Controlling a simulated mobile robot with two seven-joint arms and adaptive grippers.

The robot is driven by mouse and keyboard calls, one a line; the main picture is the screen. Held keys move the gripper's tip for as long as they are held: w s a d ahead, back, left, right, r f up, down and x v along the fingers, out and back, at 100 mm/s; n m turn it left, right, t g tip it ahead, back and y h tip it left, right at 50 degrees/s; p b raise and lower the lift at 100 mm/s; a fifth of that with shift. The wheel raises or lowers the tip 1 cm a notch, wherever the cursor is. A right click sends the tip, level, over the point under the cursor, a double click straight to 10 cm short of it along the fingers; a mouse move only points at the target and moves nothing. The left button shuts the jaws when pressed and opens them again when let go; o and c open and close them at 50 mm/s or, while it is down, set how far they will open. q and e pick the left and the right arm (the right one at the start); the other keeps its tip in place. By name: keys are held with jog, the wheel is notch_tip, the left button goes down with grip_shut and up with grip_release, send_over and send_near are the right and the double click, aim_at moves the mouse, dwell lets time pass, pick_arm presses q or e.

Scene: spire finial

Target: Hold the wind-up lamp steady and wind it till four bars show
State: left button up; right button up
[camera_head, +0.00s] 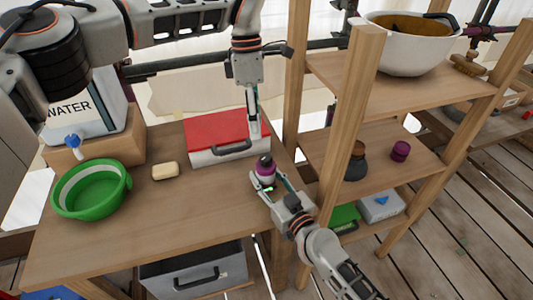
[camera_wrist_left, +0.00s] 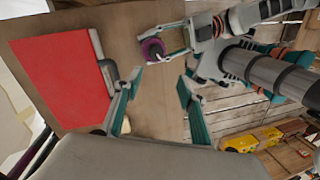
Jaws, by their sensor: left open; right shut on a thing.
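The wind-up lamp (camera_head: 265,170) is a small purple body with a dark top. It stands upright near the right end of the wooden table, and it also shows at the top of the left wrist view (camera_wrist_left: 152,48). My right gripper (camera_head: 267,184) is shut on the lamp's lower part from the front right. A small green spot shows low on the lamp, too small to read as bars. My left gripper (camera_head: 254,132) points down above and behind the lamp, apart from it. In the left wrist view its two fingers (camera_wrist_left: 158,88) are spread with nothing between them.
A red-lidded case (camera_head: 225,130) lies close behind the lamp. A green basin (camera_head: 92,190), a tan block (camera_head: 165,171) and a water container (camera_head: 88,108) are on the left. A shelf post (camera_head: 352,120) rises at the right. The table's front middle is clear.

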pick_arm(q)
jog(key=n, duration=0.3)
jog(key=n+t+y, duration=0.3)
jog(key=n+t, duration=0.3)
jog(key=n, duration=1.4)
send_near(266, 157)
jog(key=x, duration=0.8)
jog(key=shift+w+a+f, duration=0.1)
jog(key=shift+w+f, duration=0.05)
jog(key=shift+f, duration=0.1)
jog(key=c, duration=1.1)
